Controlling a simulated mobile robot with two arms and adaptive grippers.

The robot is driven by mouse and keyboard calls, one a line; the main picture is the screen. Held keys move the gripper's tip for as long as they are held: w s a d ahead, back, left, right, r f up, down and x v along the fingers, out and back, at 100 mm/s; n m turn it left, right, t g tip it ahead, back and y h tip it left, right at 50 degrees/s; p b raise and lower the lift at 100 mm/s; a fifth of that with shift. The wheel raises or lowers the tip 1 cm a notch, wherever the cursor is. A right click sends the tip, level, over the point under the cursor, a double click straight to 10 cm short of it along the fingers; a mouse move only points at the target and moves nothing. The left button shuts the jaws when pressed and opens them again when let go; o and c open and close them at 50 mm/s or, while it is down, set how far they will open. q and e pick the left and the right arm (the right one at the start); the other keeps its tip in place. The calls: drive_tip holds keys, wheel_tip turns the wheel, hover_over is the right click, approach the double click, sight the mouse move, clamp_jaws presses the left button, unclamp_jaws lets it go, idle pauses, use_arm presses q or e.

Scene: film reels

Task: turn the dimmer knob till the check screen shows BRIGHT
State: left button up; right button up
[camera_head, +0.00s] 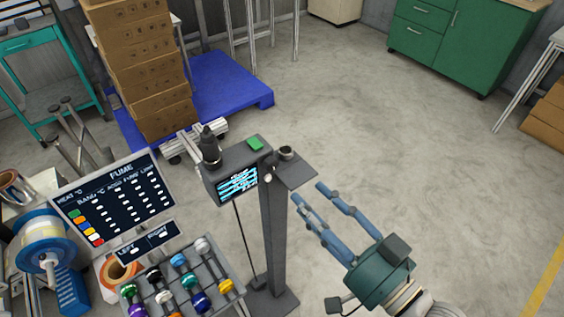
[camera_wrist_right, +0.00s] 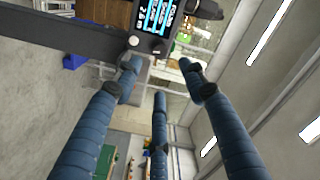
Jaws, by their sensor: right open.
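A dark box on a grey post (camera_head: 273,235) carries a small lit check screen (camera_head: 237,184) with pale blue lines, too small to read. The screen also shows, turned sideways, in the right wrist view (camera_wrist_right: 159,16). A small pale knob (camera_head: 268,178) sits at the box's right edge, and it also shows in the wrist view (camera_wrist_right: 133,41); I cannot tell for certain that it is the dimmer knob. My right gripper (camera_head: 309,193) is open and empty, right of the post and apart from the knob. Its blue fingers (camera_wrist_right: 160,70) spread below the box in the wrist view. My left gripper is not in view.
A dark FUME board (camera_head: 118,196) stands left of the post, above a rack of coloured spools (camera_head: 180,285). A dark cylinder (camera_head: 286,152) stands on the post's top plate. A blue pallet (camera_head: 225,85) with stacked cartons (camera_head: 150,70) is behind.

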sight(274, 166)
drive_tip(key=p+x, duration=0.2)
drive_tip(key=x, duration=0.7)
drive_tip(key=shift+w+a+r+p, duration=0.1)
drive_tip(key=shift+w+r+p, duration=0.05)
drive_tip(key=shift+p, duration=0.25)
drive_tip(key=shift+w+a, duration=0.3)
drive_tip(key=shift+w, duration=0.1)
clamp_jaws()
